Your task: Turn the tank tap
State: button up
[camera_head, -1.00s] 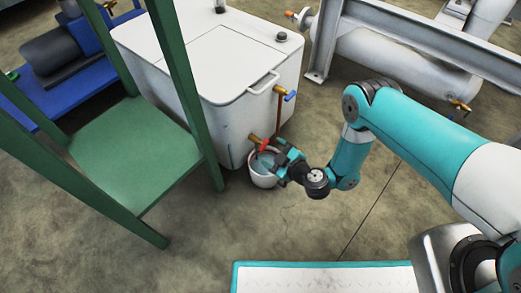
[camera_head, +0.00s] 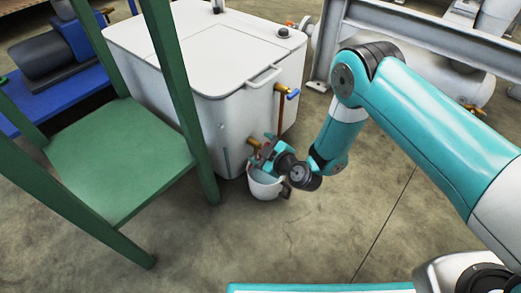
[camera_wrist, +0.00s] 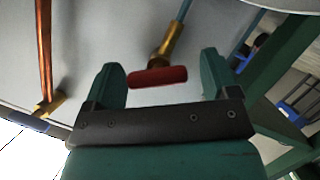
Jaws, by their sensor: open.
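The tank (camera_head: 230,90) is a large white box with a lid, left of my arm in the head view. Its brass tap has a red handle; in the wrist view the brass body (camera_wrist: 168,42) and the red handle (camera_wrist: 158,77) show clearly. My gripper (camera_head: 266,146) is at the tap, low on the tank's side. In the wrist view my gripper (camera_wrist: 160,80) is open, with one green finger on each side of the red handle. The handle lies crosswise between the fingertips, with a gap to the right finger; contact at the left cannot be told.
A white bucket (camera_head: 266,187) stands on the floor below my gripper. A second brass tap with a blue handle (camera_head: 293,94) and a copper pipe (camera_head: 280,118) are just right. A green frame (camera_head: 120,150) stands close on the left. The floor in front is clear.

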jog(key=shift+w+a+f, duration=0.15)
jog(key=shift+w+a, duration=0.25)
jog(key=shift+w, duration=0.15)
jog(key=c, duration=0.9)
jog(key=shift+m+g+p, duration=0.4)
jog(key=shift+m+p, duration=0.25)
jog(key=shift+m, duration=0.35)
jog(key=shift+m+g+y+p, duration=0.7)
jog(key=shift+m+g, duration=0.2)
jog(key=shift+m, duration=0.4)
